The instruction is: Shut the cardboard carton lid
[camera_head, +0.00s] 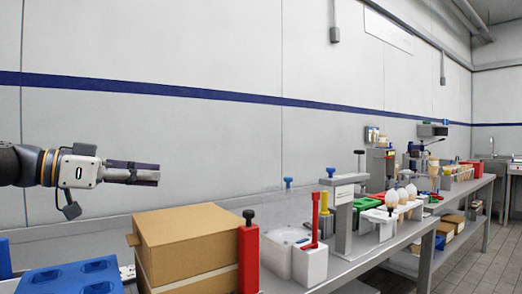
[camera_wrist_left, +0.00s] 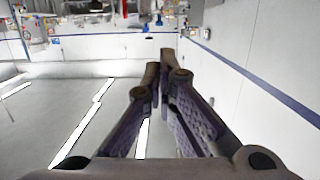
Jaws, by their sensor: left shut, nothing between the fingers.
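The brown cardboard carton (camera_head: 190,228) stands at the bottom centre-left of the head view. Its flat top lies level over the box, with a seam line below it along the sides. A small tab sticks out at its left edge. I cannot tell whether the lid is fully down. My left gripper (camera_head: 157,175) comes in from the left, above and to the left of the carton, apart from it, pointing right. It is shut and empty; its fingers meet in the left wrist view (camera_wrist_left: 160,72). The carton is not visible in that view. My right gripper is not in view.
A blue tray (camera_head: 70,277) lies left of the carton. A red post (camera_head: 248,258) with a black knob stands against its right side. Further right are a white container with a red handle (camera_head: 310,262) and a grey stand (camera_head: 343,215). Free air lies above the carton.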

